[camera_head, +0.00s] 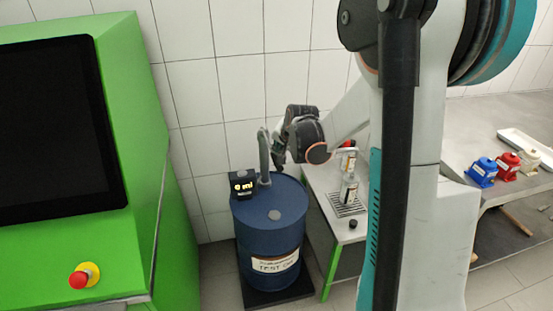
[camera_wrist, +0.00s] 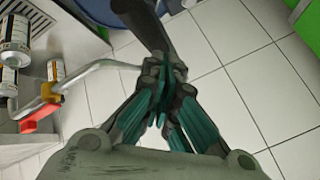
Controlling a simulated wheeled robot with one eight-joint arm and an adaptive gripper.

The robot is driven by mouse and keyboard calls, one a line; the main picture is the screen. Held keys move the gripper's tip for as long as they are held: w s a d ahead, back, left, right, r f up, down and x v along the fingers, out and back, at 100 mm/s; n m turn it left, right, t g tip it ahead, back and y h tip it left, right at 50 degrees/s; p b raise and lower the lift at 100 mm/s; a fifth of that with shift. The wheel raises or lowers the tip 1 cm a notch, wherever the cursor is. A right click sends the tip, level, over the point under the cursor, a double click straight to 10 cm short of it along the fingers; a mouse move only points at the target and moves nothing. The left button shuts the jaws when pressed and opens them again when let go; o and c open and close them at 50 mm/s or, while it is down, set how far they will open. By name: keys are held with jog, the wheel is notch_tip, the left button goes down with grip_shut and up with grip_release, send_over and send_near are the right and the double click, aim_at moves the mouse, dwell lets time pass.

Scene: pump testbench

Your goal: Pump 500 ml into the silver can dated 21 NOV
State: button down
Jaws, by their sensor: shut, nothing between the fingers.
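A blue drum (camera_head: 262,225) labelled TEST stands on a dark base. A grey upright bar (camera_head: 264,155) rises from its top, beside a small black display (camera_head: 243,185) reading 0 ml. My gripper (camera_head: 279,166) is just right of the bar. In the wrist view its teal-padded fingers (camera_wrist: 166,66) are shut and empty, at the end of a dark bar (camera_wrist: 172,25); contact cannot be told. A silver pipe (camera_wrist: 95,72) with a red lever (camera_wrist: 38,120) runs left. A silver can (camera_head: 349,190) stands on a grate (camera_head: 346,206). Several cans show at the wrist view's left (camera_wrist: 57,70); dates are unreadable.
A green cabinet (camera_head: 150,140) with a black screen and a red button (camera_head: 78,280) stands at left. A bench (camera_head: 490,125) at right holds blue (camera_head: 482,172), red (camera_head: 507,165) and cream items. A small black object (camera_head: 352,224) lies near the table's front.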

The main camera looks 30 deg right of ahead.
jog(key=shift+f, duration=0.4)
